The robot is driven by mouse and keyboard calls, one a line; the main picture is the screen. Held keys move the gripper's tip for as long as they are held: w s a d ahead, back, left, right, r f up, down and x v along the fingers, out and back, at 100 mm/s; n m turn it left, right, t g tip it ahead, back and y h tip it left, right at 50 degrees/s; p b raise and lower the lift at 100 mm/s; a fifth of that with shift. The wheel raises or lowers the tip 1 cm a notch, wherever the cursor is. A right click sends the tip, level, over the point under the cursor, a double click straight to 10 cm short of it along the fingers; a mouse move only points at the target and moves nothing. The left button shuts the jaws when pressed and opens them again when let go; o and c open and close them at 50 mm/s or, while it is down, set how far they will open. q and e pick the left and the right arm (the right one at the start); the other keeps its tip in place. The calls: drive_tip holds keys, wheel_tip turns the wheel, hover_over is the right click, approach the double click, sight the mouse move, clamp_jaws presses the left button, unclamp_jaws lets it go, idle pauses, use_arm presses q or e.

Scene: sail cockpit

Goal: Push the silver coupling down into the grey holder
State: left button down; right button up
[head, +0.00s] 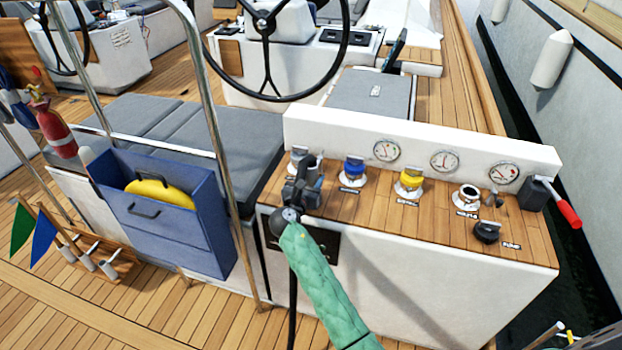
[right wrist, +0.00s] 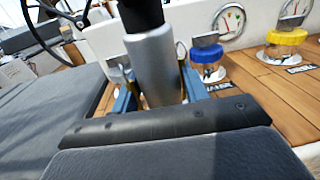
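The silver coupling (right wrist: 152,66) stands nearly upright in the right wrist view, with a black part at its top. My right gripper (head: 302,186) is over the left end of the wooden console top in the head view. Its blue fingers (right wrist: 158,92) are on both sides of the coupling and appear shut on it. In the head view the gripper mostly hides the coupling. A silver-grey fitting (head: 297,153) shows just behind the gripper and may be the grey holder. The coupling's lower end is hidden, so I cannot tell how it sits. My left gripper is not in view.
A blue-ringed fitting (head: 354,171), a yellow-ringed one (head: 410,181) and a pale one (head: 467,197) stand to the right. Gauges line the white panel (head: 330,136) behind. A steel rail (head: 213,130) and a blue box (head: 165,225) are on the left.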

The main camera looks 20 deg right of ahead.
idle(0.3)
drive_tip(key=p+v, duration=0.3)
drive_tip(key=v, duration=0.8)
drive_tip(key=shift+p, duration=0.4)
idle(0.4)
idle(0.6)
